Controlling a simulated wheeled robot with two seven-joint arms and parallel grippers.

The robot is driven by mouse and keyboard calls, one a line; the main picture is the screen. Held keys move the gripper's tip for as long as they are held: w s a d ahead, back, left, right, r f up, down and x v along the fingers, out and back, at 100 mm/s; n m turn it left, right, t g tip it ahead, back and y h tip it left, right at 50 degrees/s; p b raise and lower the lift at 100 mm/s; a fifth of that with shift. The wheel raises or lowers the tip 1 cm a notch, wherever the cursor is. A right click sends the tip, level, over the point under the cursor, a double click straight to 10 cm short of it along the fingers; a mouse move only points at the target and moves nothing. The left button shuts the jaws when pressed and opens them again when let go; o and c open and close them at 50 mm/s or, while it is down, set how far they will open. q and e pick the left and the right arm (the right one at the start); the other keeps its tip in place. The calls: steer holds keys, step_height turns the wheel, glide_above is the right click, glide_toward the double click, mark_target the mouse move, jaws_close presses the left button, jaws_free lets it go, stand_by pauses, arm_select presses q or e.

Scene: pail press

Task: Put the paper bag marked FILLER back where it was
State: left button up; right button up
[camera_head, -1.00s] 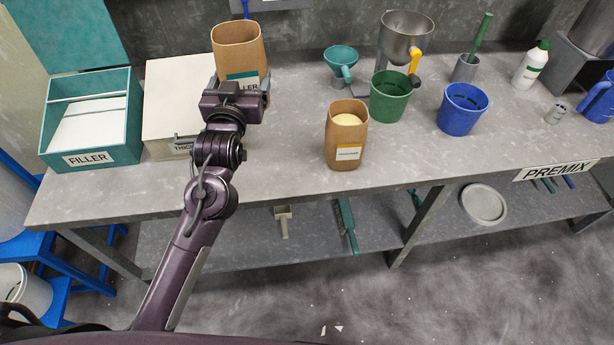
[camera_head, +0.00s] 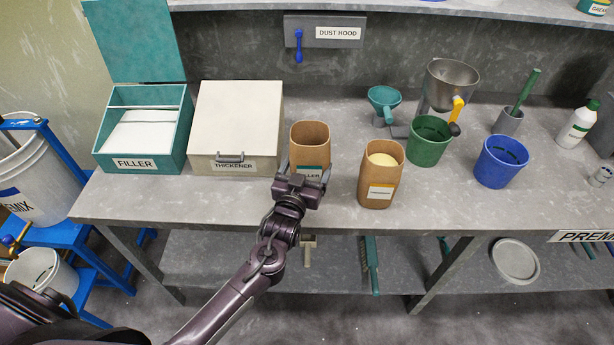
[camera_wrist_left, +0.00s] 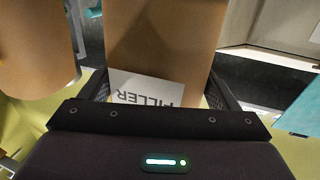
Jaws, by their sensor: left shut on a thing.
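The brown paper bag marked FILLER (camera_head: 310,140) is upright between the fingers of my left gripper (camera_head: 304,179), which is shut on it. The bag has an open top and a label with a teal band. It fills the upper middle of the left wrist view (camera_wrist_left: 165,38), its label upside down there. It is over the bench, right of the thickener box; the gripper hides its base, so I cannot tell whether it touches the bench. A second paper bag (camera_head: 382,172), holding pale yellow material, stands just to its right, apart from it. My right gripper is not in view.
The open teal FILLER box (camera_head: 140,164) and closed cream THICKENER box (camera_head: 233,120) stand left. A green pail (camera_head: 428,145), blue pail (camera_head: 500,162), teal funnel (camera_head: 384,100) and metal hopper (camera_head: 450,85) stand right. Bare bench (camera_head: 240,200) lies along the front.

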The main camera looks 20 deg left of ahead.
arm_select(q)
steer(key=shift+f, duration=2)
steer(key=shift+f, duration=0.2)
steer(key=o, duration=1.5)
steer(key=shift+r, duration=0.1)
steer(key=s+b, duration=0.2)
steer(key=s, duration=1)
steer(key=shift+d, duration=0.1)
